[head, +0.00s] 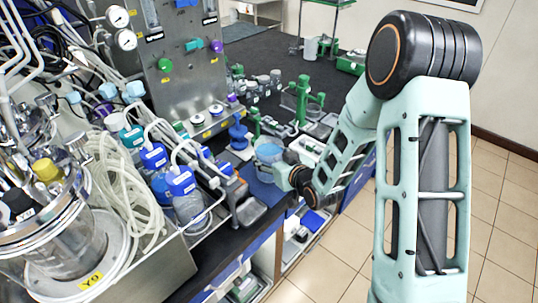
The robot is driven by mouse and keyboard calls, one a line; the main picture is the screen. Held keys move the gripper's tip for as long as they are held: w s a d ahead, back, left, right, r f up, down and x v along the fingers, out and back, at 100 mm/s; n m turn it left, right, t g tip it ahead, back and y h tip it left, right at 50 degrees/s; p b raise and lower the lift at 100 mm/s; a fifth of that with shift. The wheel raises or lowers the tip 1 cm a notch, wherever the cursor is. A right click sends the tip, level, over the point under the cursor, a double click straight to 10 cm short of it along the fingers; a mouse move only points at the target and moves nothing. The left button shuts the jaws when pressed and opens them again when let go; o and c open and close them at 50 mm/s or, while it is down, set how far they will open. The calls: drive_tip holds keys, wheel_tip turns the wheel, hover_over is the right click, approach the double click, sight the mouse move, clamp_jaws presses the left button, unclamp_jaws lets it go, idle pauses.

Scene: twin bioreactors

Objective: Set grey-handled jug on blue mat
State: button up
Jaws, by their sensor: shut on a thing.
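A clear jug with light blue contents (268,152) stands upright at the bench's front edge, in the middle of the head view. My gripper (281,176) reaches in from the right, against the jug's near side, and is shut on it. The fingertips and the jug's handle are hidden or too small to make out, so I cannot see the handle's colour. The blue mat (262,188) lies on the dark bench directly below and in front of the jug. I cannot tell whether the jug's base touches it.
Blue-capped bottles with tubing (180,185) and a grey-and-orange device (247,210) crowd the left. A blue stand (238,135) is just left of the jug. Green stands (303,100) and small instruments are behind. A glass vessel (55,240) fills the lower left. Tiled floor is open at right.

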drive_tip(key=shift+r, duration=0.1)
drive_tip(key=o, duration=1.7)
drive_tip(key=shift+s+f, duration=0.1)
drive_tip(key=shift+f, duration=0.1)
drive_tip(key=shift+r, duration=0.15)
drive_tip(key=p+v, duration=0.1)
drive_tip(key=v, duration=0.8)
drive_tip(key=shift+s+d+r, duration=0.1)
drive_tip(key=shift+s+r, duration=0.05)
drive_tip(key=shift+r, duration=0.15)
drive_tip(key=shift+d+p, duration=0.1)
drive_tip(key=shift+p, duration=0.95)
